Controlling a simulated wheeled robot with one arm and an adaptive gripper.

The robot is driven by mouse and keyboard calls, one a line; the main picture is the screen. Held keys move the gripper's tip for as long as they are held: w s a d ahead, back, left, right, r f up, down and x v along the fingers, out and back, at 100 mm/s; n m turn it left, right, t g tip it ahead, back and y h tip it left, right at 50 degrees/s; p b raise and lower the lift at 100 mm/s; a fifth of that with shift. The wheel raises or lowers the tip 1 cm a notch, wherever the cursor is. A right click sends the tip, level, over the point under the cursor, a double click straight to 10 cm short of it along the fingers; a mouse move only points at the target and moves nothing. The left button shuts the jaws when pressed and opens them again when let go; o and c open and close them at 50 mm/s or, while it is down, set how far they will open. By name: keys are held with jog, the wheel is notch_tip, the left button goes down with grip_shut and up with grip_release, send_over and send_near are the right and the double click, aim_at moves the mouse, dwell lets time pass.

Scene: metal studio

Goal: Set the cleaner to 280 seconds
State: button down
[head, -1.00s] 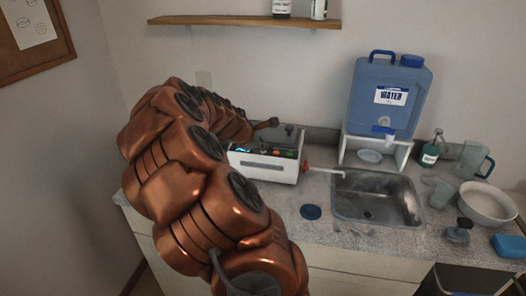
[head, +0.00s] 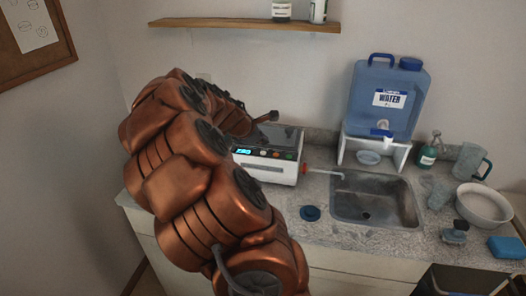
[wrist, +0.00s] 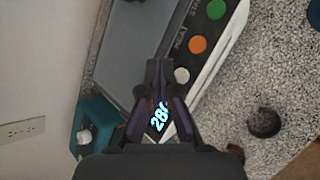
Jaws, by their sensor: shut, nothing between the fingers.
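The cleaner (head: 268,172) is a white box with a dark top on the counter, partly hidden by my arm in the head view. Its front has a lit blue display (head: 243,151) and a row of small buttons. In the wrist view the display (wrist: 159,117) reads 28 and a third digit partly hidden by my fingers. White (wrist: 182,75), orange (wrist: 197,45) and green (wrist: 216,9) buttons run along the panel. My gripper (wrist: 158,68) is shut and empty, over the panel near the display and white button. I cannot tell whether it touches.
A sink (head: 375,203) lies right of the cleaner, with a blue water jug (head: 388,100) on a white stand behind it. A bowl (head: 487,204) and blue sponge (head: 508,247) are at right.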

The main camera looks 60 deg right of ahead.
aim_at(262, 154)
jog(key=shift+r+p, duration=0.8)
jog(key=shift+r, duration=0.85)
